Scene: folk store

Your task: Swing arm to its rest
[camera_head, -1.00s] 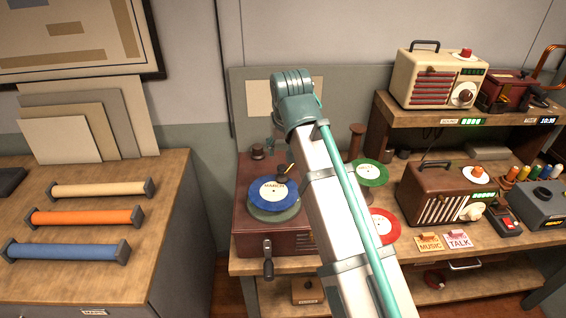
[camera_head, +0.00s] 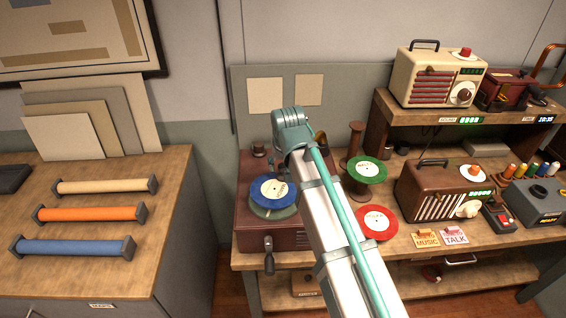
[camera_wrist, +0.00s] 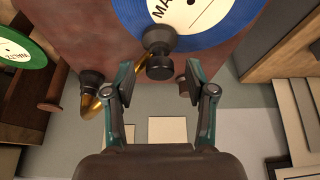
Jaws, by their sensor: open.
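The maroon record player (camera_head: 290,239) stands on the bench with a blue record (camera_head: 270,190) on it. The blue record also shows at the top of the wrist view (camera_wrist: 210,15). A black cylindrical part (camera_wrist: 159,66) overhangs the record's edge there. A curved brass piece with a black end (camera_wrist: 91,104) lies to its left; which of these belongs to the swing arm, I cannot tell for sure. My gripper (camera_wrist: 158,78) is open, its fingertips on either side of the black part, with gaps visible. In the head view my wrist hides the fingers and that part of the player.
A green record (camera_head: 367,170) and a red record (camera_head: 376,223) are close on the right. A brown radio (camera_head: 440,190) stands beyond them. The backboard (camera_head: 345,95) rises behind the player. A cabinet with coloured rollers (camera_head: 85,213) is at the left, across a gap.

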